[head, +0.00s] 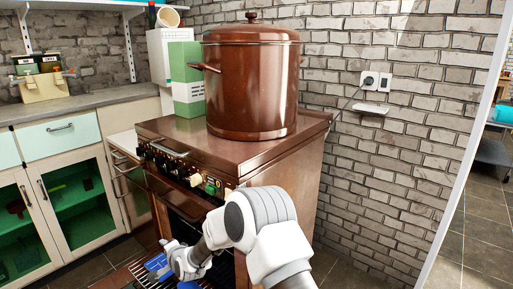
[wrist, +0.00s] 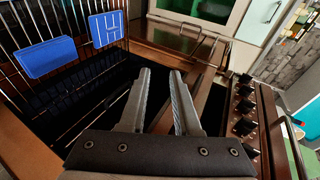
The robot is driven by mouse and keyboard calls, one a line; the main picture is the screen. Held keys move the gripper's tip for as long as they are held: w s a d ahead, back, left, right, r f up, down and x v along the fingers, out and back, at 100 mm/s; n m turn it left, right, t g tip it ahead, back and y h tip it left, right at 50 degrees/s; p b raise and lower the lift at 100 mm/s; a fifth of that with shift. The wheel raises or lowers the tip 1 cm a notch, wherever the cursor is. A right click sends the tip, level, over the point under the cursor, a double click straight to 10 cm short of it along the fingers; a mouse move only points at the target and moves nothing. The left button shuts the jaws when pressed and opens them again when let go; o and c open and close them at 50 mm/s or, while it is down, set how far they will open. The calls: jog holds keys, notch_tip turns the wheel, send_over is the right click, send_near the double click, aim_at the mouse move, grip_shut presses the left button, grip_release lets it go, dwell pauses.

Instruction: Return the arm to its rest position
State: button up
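My arm reaches down in front of the brown stove (head: 225,160) in the head view. My gripper (head: 165,250) is low at the stove's open oven, partly hidden by my own wrist. In the wrist view my gripper (wrist: 160,75) shows two grey fingers apart with nothing between them. They point over the dark oven opening, beside its wooden-brown edge. Two blue flat pieces (wrist: 45,57) (wrist: 106,29) lie on the wire rack to the left of the fingers, apart from them. A blue piece also shows near my gripper in the head view (head: 156,263).
A big brown pot (head: 252,85) stands on the stove. Stove knobs (wrist: 243,107) are close on the right in the wrist view. Pale cabinets (head: 70,190) stand to the left. A brick wall (head: 400,140) and open floor (head: 480,240) lie to the right.

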jog(key=s+d+r+n+g+h, duration=0.1)
jog(key=s+d+r+n+h, duration=0.2)
jog(key=d+r, duration=0.85)
jog(key=s+d+r+n+h, duration=0.1)
jog(key=s+d+r+n, duration=0.25)
jog(key=d+r, duration=0.8)
jog(key=s+d+r+g+h, duration=0.1)
jog(key=s+d+r+h, duration=0.3)
jog(key=s+d, duration=0.95)
jog(key=s+d+n+g, duration=0.1)
jog(key=s+d, duration=0.2)
jog(key=s, duration=0.5)
jog(key=s+d+n+g, duration=0.1)
jog(key=s+d, duration=0.3)
jog(key=s, duration=0.4)
notch_tip(320, 180, up, 28)
jog(key=p, duration=2.8)
jog(key=shift+s+a+p, duration=0.25)
jog(key=shift+p, duration=0.05)
jog(key=shift+a+f+n, duration=0.1)
jog(key=shift+n, duration=0.15)
